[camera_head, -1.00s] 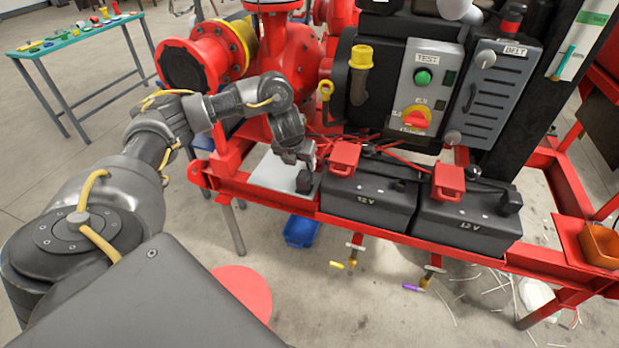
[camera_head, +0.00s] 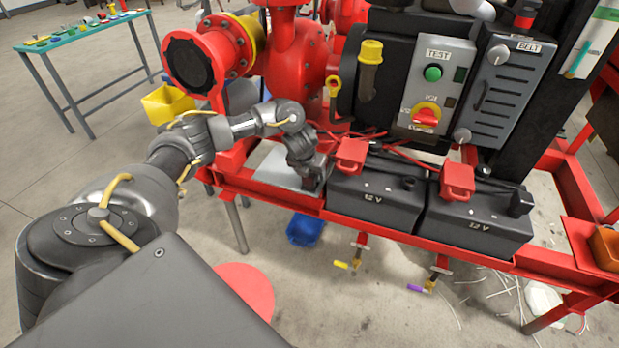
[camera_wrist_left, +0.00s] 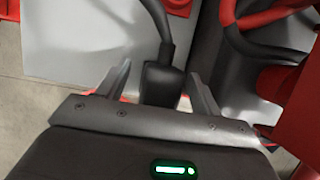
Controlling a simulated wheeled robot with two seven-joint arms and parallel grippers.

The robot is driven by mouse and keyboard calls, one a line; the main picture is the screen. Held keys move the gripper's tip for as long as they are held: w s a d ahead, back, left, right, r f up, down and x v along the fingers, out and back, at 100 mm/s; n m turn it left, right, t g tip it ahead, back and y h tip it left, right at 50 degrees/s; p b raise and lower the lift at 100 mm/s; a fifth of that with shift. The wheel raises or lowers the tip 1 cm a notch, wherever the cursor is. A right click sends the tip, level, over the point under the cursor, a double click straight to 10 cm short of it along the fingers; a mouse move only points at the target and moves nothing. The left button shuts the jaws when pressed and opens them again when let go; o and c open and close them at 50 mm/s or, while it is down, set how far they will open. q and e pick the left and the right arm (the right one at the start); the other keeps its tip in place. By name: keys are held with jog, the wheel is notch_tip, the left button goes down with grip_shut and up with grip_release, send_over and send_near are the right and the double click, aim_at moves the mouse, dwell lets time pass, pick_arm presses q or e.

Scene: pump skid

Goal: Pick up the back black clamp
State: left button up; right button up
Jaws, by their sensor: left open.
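A black clamp (camera_wrist_left: 160,84) with a thick black cable stands at the left end of the left battery (camera_head: 374,203). My left gripper (camera_wrist_left: 160,78) is open, with one finger on each side of this clamp. In the head view my left gripper (camera_head: 315,180) is down at the battery's left end and mostly covers the clamp. I cannot tell whether the fingers touch it. Another black clamp (camera_head: 521,203) sits at the right end of the right battery (camera_head: 475,226). My right gripper is not in view.
Red clamps (camera_head: 351,155) with red cables sit on the batteries. A grey plate (camera_head: 277,170) lies left of the left battery. The red skid rail (camera_head: 400,240) runs in front. A control box (camera_head: 436,87) stands behind. A blue bin (camera_head: 304,230) is on the floor.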

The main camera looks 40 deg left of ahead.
pick_arm(q)
jog(key=shift+w+a+f, duration=0.1)
jog(key=shift+w+f, duration=0.05)
jog(key=shift+f, duration=0.45)
jog(key=c, duration=1.2)
jog(key=shift+a+r, duration=0.1)
jog(key=shift+c, duration=0.2)
